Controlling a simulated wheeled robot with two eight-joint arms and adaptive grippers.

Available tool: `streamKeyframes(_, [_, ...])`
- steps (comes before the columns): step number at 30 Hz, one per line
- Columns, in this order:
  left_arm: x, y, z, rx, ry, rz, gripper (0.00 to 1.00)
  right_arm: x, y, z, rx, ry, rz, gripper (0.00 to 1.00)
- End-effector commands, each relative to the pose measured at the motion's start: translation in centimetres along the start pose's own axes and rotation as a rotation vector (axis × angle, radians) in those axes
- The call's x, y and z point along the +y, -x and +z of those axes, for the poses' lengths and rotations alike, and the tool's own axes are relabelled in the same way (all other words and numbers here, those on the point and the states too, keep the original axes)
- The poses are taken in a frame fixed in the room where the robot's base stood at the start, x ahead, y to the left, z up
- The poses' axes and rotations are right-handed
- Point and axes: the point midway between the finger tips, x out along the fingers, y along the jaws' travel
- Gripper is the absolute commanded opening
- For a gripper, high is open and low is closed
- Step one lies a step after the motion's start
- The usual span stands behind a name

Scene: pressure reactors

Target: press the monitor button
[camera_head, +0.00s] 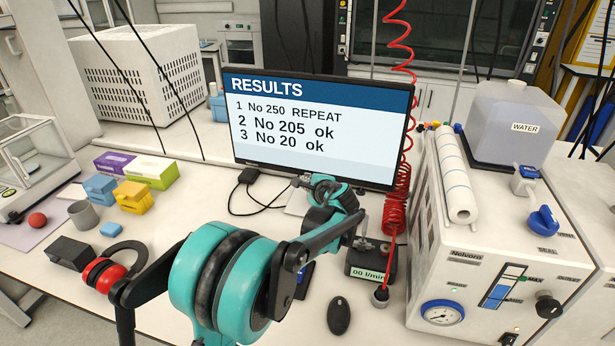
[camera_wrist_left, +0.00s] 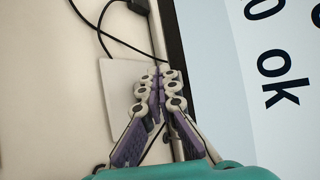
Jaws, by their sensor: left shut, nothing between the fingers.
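The monitor (camera_head: 318,130) stands on the bench and shows a RESULTS list with three numbered lines. Its screen also fills the right side of the left wrist view (camera_wrist_left: 280,80), with its dark bezel beside my fingers. I cannot make out the monitor button in either view. My left gripper (camera_wrist_left: 160,76) is shut and empty, its fingertips together by the bezel's lower edge; I cannot tell whether they touch it. My right gripper is not in view.
A black mouse (camera_head: 339,316) and a flow meter reading 00 l/min (camera_head: 370,262) lie near my arm. A reactor unit (camera_head: 490,255) stands on the right. Red headphones (camera_head: 104,272) and small coloured boxes (camera_head: 133,195) are on the left. A black cable (camera_head: 262,208) lies left of my wrist.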

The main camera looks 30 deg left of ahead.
Motion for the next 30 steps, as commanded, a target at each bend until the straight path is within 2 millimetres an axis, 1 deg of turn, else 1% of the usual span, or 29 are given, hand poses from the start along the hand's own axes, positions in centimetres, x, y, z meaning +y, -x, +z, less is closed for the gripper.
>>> streamKeyframes(8, [0.1,0.1,0.0,0.000,0.000,0.000,0.00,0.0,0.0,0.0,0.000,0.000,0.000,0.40])
streamKeyframes(11, [0.3,0.5,0.3,0.000,0.000,0.000,0.00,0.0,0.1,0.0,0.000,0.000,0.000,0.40])
streamKeyframes(22, [2.2,3.0,2.2,0.000,0.000,0.000,0.00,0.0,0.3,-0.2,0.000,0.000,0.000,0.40])
streamKeyframes(30, [2.6,3.5,2.5,0.000,0.000,0.000,0.00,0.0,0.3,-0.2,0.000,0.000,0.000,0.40])
